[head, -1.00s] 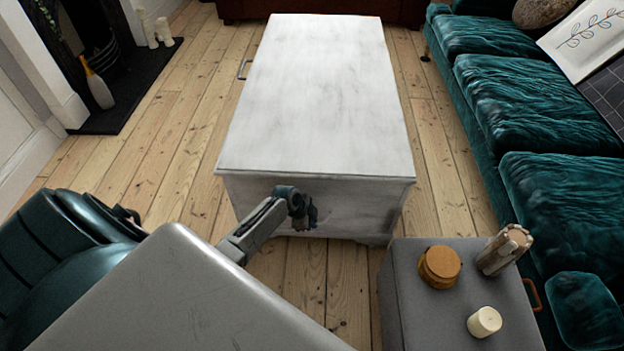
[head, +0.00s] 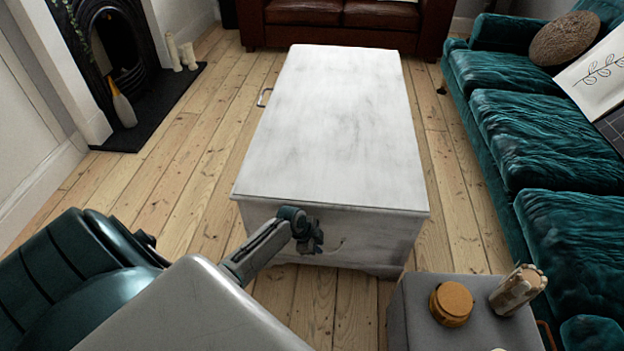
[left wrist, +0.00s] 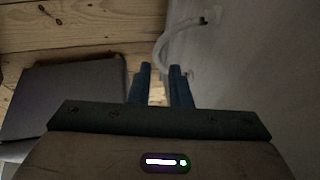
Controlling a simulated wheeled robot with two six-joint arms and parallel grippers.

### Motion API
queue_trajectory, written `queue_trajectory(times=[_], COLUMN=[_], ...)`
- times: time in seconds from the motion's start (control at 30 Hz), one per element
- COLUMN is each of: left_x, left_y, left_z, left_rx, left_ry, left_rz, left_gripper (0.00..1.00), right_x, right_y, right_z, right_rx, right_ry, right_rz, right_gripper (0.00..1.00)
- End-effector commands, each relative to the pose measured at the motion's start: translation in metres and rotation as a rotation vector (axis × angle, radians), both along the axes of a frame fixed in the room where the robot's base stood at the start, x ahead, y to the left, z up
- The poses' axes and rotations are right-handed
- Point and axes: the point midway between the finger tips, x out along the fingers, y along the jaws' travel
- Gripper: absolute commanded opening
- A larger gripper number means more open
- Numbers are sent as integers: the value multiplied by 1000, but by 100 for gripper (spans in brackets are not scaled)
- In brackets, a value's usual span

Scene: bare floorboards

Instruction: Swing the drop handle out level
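The white chest (head: 335,120) stands on the floorboards with its near end facing me. Its pale, curved drop handle (head: 338,246) shows just right of my left gripper (head: 311,243) on that end face. In the left wrist view the handle (left wrist: 165,48) runs from a mount on the chest face and bends toward the gap of my left gripper (left wrist: 161,70). The two blue-grey fingers are apart, with a bright strip between them. The handle's near part is hidden by the fingers, and I cannot tell its exact angle or whether they touch it. My right gripper is out of view.
A grey stool (head: 410,325) with an orange jar (head: 451,303) and candles stands at the front right. A teal sofa (head: 545,140) lines the right side. A fireplace (head: 110,60) is at the back left. Bare floor lies left of the chest.

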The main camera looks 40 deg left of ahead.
Motion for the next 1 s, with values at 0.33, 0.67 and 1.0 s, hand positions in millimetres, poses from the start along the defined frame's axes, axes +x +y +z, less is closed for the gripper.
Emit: queue_trajectory(times=[0.33,0.67,1.0], left_x=[-19,-21,-22], left_y=[13,13,12], left_z=[50,54,54], left_rx=[0,-1,-2], left_ry=[0,-1,0], left_rz=[-1,0,2], left_gripper=[17,17,17], right_x=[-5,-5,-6], right_y=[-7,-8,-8], right_z=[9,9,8], right_rx=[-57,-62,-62], right_ry=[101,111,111], right_rz=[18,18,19], right_gripper=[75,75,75])
